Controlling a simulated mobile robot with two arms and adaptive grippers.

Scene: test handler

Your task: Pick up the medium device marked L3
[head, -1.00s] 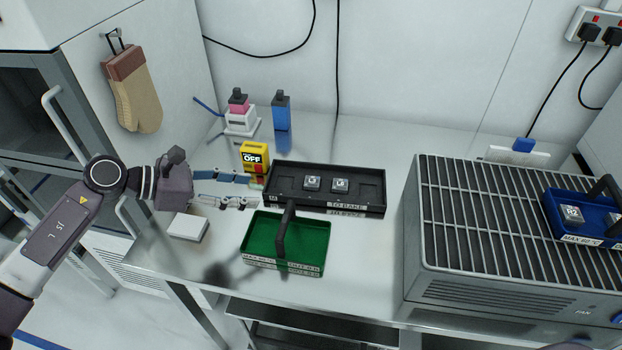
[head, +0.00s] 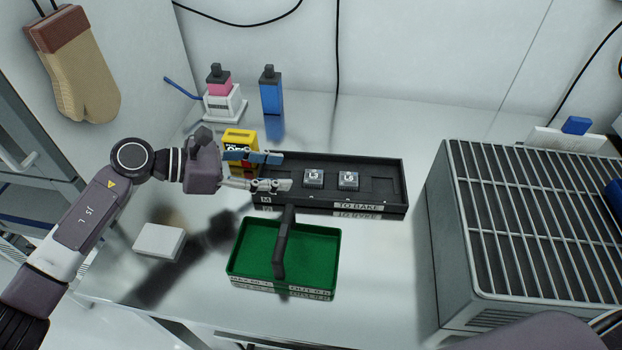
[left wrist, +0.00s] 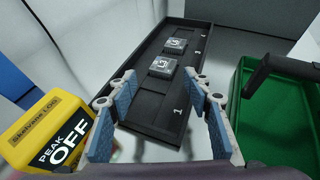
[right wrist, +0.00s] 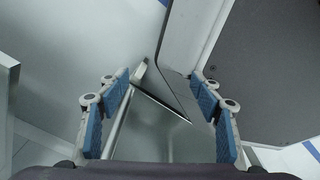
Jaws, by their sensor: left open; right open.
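Two small grey square devices sit in the long black tray (head: 385,190). The left one (head: 313,177) appears to read L3, and the right one (head: 348,180) has a mark that looks like L5 or L6. In the left wrist view the L3 device is the nearer one (left wrist: 163,67), with the other (left wrist: 175,46) just behind it. My left gripper (head: 285,170) is open and empty over the tray's left end, pointing at the L3 device but short of it. My right gripper (right wrist: 160,88) is open and empty, away from the tray.
A green tray (head: 325,250) with a dark upright handle stands in front of the black tray. A yellow box (head: 238,140) stands close behind my left gripper. A white block (head: 159,242) lies front left. A large grilled unit (head: 460,250) fills the right.

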